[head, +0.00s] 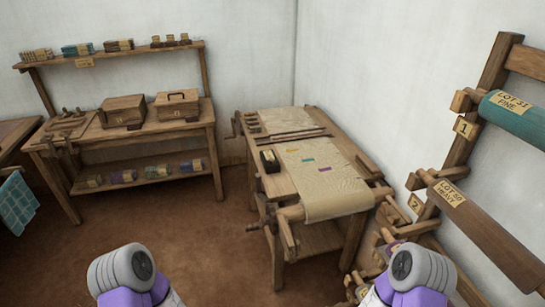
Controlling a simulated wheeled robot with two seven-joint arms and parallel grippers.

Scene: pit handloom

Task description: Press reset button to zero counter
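A small dark box with a pale top (269,160) sits on the left edge of the wooden loom table (283,187), beside the cloth. It may be the counter, but it is too small to make out digits or a reset button. A cream cloth (335,192) with small coloured marks covers the table and hangs over its front roller. Parts of both my arms show at the bottom left and bottom right, well in front of the loom table. My grippers are not in view.
A workbench (77,152) with two wooden boxes stands at the back left. A wall rack on the right holds a teal roll (515,117) and a brown roll (487,234). A blue checked cloth (16,205) hangs at the far left. The brown floor (170,240) between is clear.

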